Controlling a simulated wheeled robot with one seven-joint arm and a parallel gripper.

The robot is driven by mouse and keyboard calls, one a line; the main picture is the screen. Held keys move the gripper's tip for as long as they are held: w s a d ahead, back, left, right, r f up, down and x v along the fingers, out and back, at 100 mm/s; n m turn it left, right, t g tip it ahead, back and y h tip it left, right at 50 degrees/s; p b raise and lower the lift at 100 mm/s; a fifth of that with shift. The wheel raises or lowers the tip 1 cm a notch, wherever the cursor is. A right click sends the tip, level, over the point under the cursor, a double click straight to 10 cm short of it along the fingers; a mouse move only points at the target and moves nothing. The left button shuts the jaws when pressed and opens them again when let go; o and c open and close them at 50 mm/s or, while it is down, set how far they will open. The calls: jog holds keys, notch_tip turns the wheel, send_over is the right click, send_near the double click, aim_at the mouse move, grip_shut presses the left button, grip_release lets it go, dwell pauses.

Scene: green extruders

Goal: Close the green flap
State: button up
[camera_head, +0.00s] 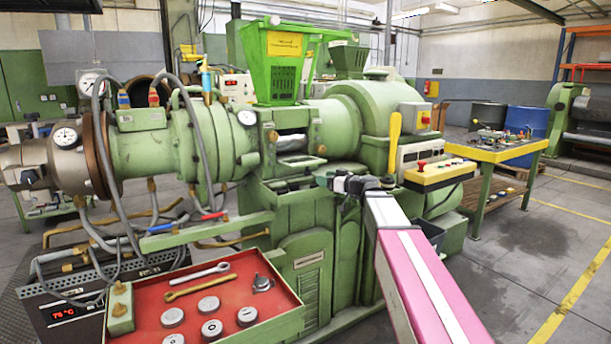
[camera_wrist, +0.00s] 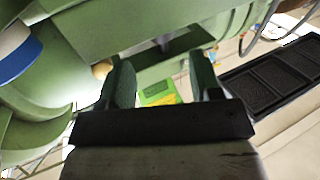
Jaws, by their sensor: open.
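The green extruder (camera_head: 300,230) fills the middle of the head view. A dark rectangular opening (camera_head: 291,142) shows in its front, below the hopper. A green ledge-like panel (camera_head: 285,195) juts out beneath it; it may be the green flap, but I cannot tell for sure. My gripper (camera_head: 322,178) is just right of this panel, close to the machine front. In the wrist view my gripper (camera_wrist: 162,85) has its two fingers apart with nothing held. Beyond them are green machine surfaces and a dark slot (camera_wrist: 175,50). Contact with the machine cannot be told.
A bright green hopper (camera_head: 275,70) with a yellow label stands above the opening. A yellow-handled lever (camera_head: 394,140) and a control box (camera_head: 440,175) are right of my gripper. A red tray (camera_head: 215,305) with tools is at lower left. Open floor lies at right.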

aim_at(308, 174)
jog(key=x, duration=0.9)
grip_shut()
